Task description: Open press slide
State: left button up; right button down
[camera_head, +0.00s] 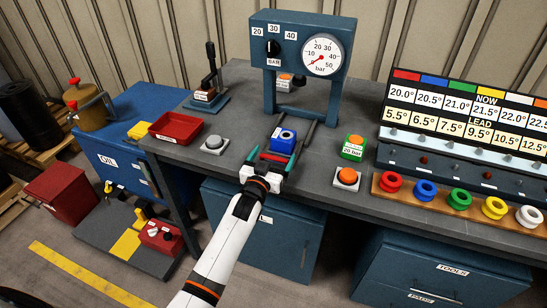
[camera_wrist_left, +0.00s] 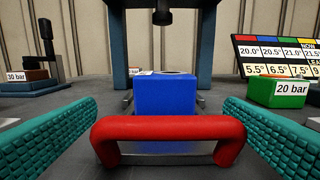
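The press (camera_head: 268,60) is a blue frame with a dial gauge, standing at the back of the bench. Its slide carries a blue block (camera_head: 283,138) on two rails below the press head; the block also shows in the wrist view (camera_wrist_left: 164,95). A red bar handle (camera_wrist_left: 168,130) is in front of the block. My left gripper (camera_head: 272,157) is open, with a teal finger on each side of the red handle. Gaps show between handle and fingers, so it does not appear gripped. My right gripper is not in view.
A green block marked 20 bar (camera_head: 353,148) and an orange-topped button (camera_head: 347,177) are to the right. A grey button (camera_head: 214,145) and red tray (camera_head: 176,127) are left. Coloured rings on a wooden strip (camera_head: 425,205) line the right front edge.

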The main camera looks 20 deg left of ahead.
pick_arm(q)
jog(key=s, duration=1.2)
jog(key=shift+a+b, duration=0.2)
jog(key=shift+b, duration=0.1)
jog(key=s+f+g, duration=0.3)
jog(key=s+f, duration=0.2)
jog(key=f, duration=0.7)
jog(key=s+d+f+m+g, duration=0.1)
jog(key=s+f+g, duration=0.3)
jog(key=f, duration=0.7)
jog(key=s+f+g, duration=0.2)
jog(key=s+f, duration=0.4)
jog(key=f, duration=0.6)
jog(key=s+a+f+g, duration=0.1)
jog(key=s+f, duration=0.4)
jog(key=s, duration=0.5)
jog(key=s+a+f+g, duration=0.1)
jog(key=s+f+g, duration=0.3)
jog(key=s, duration=0.6)
jog(key=s+a+f+m+g, duration=0.1)
jog(key=s+f+g, duration=0.2)
jog(key=s+f, duration=0.3)
jog(key=s, duration=0.4)
jog(key=shift+a+f+y, duration=0.15)
jog(key=shift+a+y, duration=0.15)
jog(key=shift+a, duration=0.05)
